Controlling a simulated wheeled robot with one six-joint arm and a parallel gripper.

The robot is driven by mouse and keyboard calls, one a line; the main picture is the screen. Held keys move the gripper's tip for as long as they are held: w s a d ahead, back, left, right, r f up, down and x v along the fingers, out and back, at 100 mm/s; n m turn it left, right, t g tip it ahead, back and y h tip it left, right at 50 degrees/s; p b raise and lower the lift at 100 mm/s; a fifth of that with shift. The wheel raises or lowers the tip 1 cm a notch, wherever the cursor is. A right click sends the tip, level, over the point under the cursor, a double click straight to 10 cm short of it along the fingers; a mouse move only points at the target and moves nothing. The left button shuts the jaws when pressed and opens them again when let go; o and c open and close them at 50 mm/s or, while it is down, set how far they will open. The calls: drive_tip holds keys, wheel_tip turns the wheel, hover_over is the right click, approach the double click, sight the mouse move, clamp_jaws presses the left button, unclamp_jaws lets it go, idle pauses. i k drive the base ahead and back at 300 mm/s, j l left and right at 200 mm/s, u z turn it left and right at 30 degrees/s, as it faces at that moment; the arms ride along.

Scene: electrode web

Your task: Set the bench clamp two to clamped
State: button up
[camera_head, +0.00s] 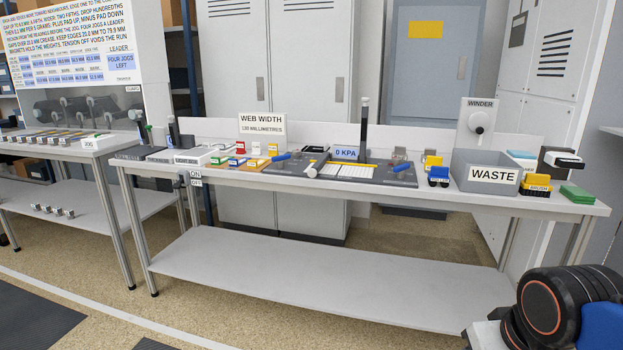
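A dark flat fixture (385,177) lies on the middle of the long white bench. Two small blue handle-like parts show on it, one at the left (282,157) and one at the right (402,167); they may be clamp levers. I cannot read a label that marks either as bench clamp two, and I cannot tell whether either is clamped or open. My gripper is not in view. Only a black and orange arm joint of mine shows at the lower right, well in front of the bench.
The floor in front is clear.

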sight(364, 116)
drive_tip(key=i+j, duration=0.1)
drive_tip(key=i, duration=0.95)
